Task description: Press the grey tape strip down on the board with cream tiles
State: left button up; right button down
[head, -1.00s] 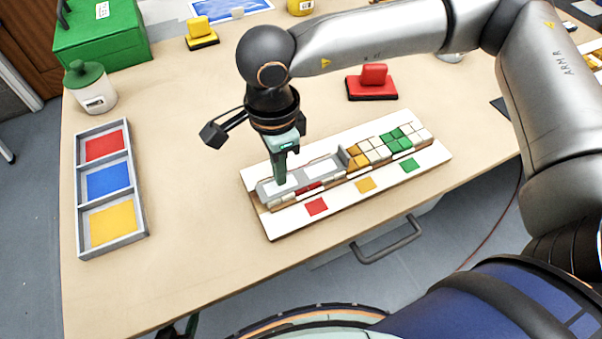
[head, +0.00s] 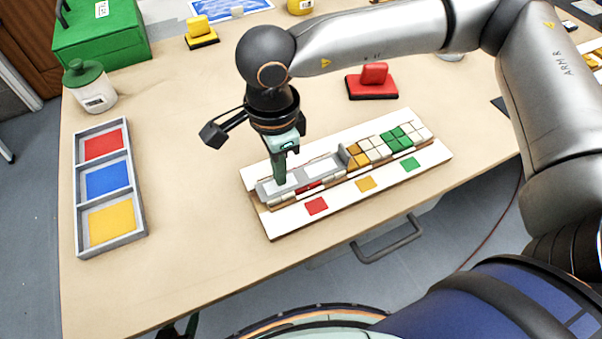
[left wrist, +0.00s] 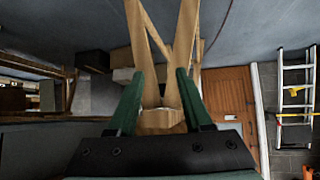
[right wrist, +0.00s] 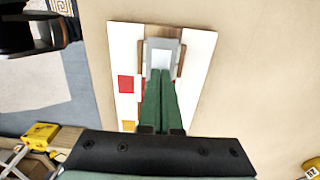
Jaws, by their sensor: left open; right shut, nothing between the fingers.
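The white board (head: 290,222) lies on the table with a row of cream, red, yellow and green tiles (head: 385,143) along its middle. The grey tape strip (head: 325,165) lies over the left part of the row; its right end stands up beside the yellow tiles. My right gripper (head: 279,181) is shut and empty, pointing down, its tips at the strip's left end. In the right wrist view the shut fingers (right wrist: 160,75) reach the strip (right wrist: 161,48); whether they touch cannot be told. My left gripper (left wrist: 160,100) is open and empty, away from the board.
A grey tray (head: 143,232) with red, blue and yellow compartments lies at the left. A red block tool (head: 372,82) and a yellow one (head: 201,33) stand behind the board. A white jar (head: 92,92) and green box (head: 103,36) are at the back left.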

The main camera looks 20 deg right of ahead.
pick_arm(q)
jog(key=shift+d+f, duration=0.1)
jog(key=shift+f, duration=0.2)
pick_arm(e)
jog(key=shift+f, duration=0.25)
pick_arm(q)
jog(key=shift+d+f+b, duration=0.1)
jog(key=shift+d+b, duration=0.05)
jog(key=shift+b, duration=0.3)
pick_arm(e)
jog(key=shift+f, duration=0.25)
pick_arm(q)
jog(key=shift+w+d, duration=0.15)
pick_arm(e)
jog(key=shift+f, duration=0.2)
pick_arm(q)
jog(key=shift+w+d+r, duration=0.1)
jog(key=shift+w+r, duration=0.05)
jog(key=shift+r, duration=0.05)
pick_arm(e)
jog(key=shift+r, duration=0.1)
jog(key=shift+r+p, duration=0.7)
jog(key=shift+r, duration=0.85)
pick_arm(q)
notch_tip(320, 180, up, 4)
jog(key=shift+f+p, duration=0.15)
jog(key=shift+p, duration=1)
pick_arm(e)
notch_tip(320, 180, up, 5)
jog(key=shift+f, duration=0.1)
